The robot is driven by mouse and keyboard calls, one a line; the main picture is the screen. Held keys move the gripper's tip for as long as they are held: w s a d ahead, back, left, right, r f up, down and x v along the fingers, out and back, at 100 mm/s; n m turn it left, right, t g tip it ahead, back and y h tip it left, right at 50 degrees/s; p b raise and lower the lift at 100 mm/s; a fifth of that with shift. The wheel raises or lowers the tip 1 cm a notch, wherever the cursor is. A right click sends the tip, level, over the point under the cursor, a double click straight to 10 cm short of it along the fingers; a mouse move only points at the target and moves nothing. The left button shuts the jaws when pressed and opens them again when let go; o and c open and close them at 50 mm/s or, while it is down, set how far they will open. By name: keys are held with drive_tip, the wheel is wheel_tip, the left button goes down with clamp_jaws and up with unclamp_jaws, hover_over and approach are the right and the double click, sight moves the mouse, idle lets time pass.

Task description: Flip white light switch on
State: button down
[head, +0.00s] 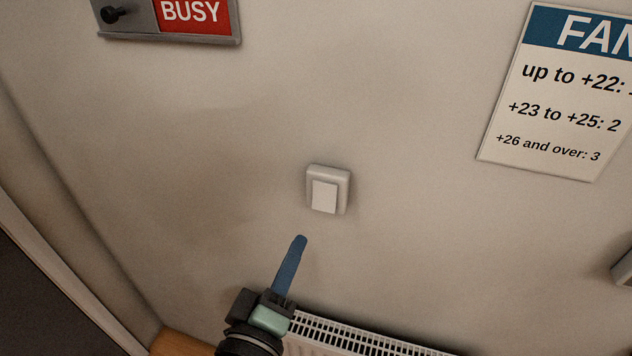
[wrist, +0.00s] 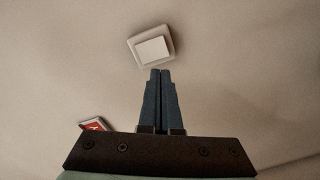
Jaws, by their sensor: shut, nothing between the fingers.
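A white light switch (head: 325,196) with a square rocker in a pale frame is on the wall, in the middle of the head view. It also shows in the wrist view (wrist: 151,48), at the top centre just beyond my fingertips. My gripper (head: 301,240) has blue fingers that are shut with nothing between them. In the head view the fingertips appear below and slightly left of the switch. In the wrist view the fingertips (wrist: 160,71) point toward the switch, with a small visible gap. I cannot tell the exact distance to the wall.
A red BUSY sign (head: 193,14) with a dark knob is on the wall at upper left. A FAN notice (head: 555,105) hangs at upper right. A white radiator (head: 365,340) stands below. A grey object (head: 623,268) is at the right edge. The wall around the switch is clear.

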drive_tip(key=s+a+r+n+g+p, duration=0.1)
drive_tip(key=s+n+p, duration=0.3)
drive_tip(key=s+p, duration=0.2)
drive_tip(key=shift+n+p, duration=0.4)
drive_tip(key=shift+p, duration=0.6)
drive_tip(key=shift+w, duration=0.1)
drive_tip(key=p, duration=0.5)
approach(324, 207)
drive_tip(key=x, duration=0.5)
drive_tip(key=shift+w+r, duration=0.1)
drive_tip(key=shift+w, duration=0.05)
drive_tip(key=shift+x, duration=0.85)
